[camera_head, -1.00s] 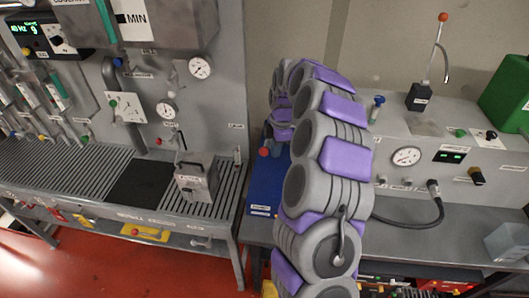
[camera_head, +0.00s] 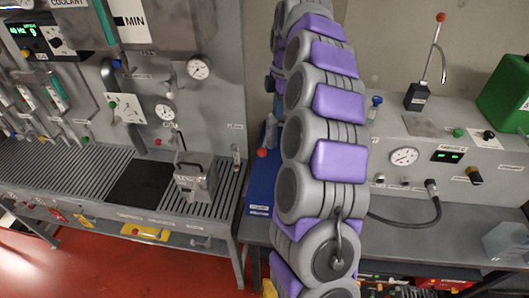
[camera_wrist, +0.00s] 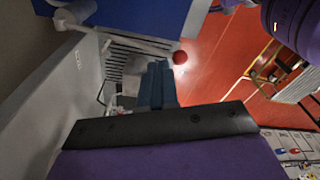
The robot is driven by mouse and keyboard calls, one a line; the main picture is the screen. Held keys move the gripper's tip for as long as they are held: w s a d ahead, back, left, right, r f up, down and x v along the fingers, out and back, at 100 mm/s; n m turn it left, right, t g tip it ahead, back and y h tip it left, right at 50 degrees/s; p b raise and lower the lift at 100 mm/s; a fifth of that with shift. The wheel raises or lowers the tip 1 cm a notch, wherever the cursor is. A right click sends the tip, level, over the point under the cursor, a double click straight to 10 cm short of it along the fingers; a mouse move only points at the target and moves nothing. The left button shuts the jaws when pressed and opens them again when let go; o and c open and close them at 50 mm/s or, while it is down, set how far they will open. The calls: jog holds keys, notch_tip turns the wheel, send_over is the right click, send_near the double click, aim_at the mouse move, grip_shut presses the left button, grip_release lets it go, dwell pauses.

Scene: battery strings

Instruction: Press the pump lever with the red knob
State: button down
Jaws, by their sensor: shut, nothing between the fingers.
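A red knob (camera_head: 262,153) shows at the left edge of the blue mat, just left of my arm. The red knob also shows in the wrist view (camera_wrist: 180,57), slightly right of the fingertips. Its lever is mostly hidden in both views. My gripper (camera_wrist: 158,65) points away from the wrist camera with its blue fingers shut and empty. I cannot tell whether the fingertips touch the knob; a small gap shows between them in the picture. In the head view my arm hides most of the gripper and the area behind the knob.
The blue mat (camera_head: 262,190) lies on the right bench. A grey panel with a gauge (camera_head: 404,156) and a hose (camera_head: 405,222) stands right of my arm. A metal box (camera_head: 195,180) sits on the slatted left bench.

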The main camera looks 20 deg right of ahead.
jog(key=shift+a+r, duration=0.2)
jog(key=shift+a, duration=0.2)
jog(key=m+p, duration=0.1)
jog(key=p, duration=0.1)
jog(key=w+d+r+m+y+p, duration=0.1)
jog(key=m+p, duration=0.1)
jog(key=w+r+m+g+y+p, duration=0.1)
jog(key=m+p, duration=0.1)
jog(key=shift+d+r, duration=0.2)
jog(key=shift+d, duration=0.05)
jog(key=shift+a, duration=0.15)
jog(key=b, duration=0.5)
send_near(264, 144)
jog(key=shift+x, duration=3.5)
jog(key=shift+s, duration=0.1)
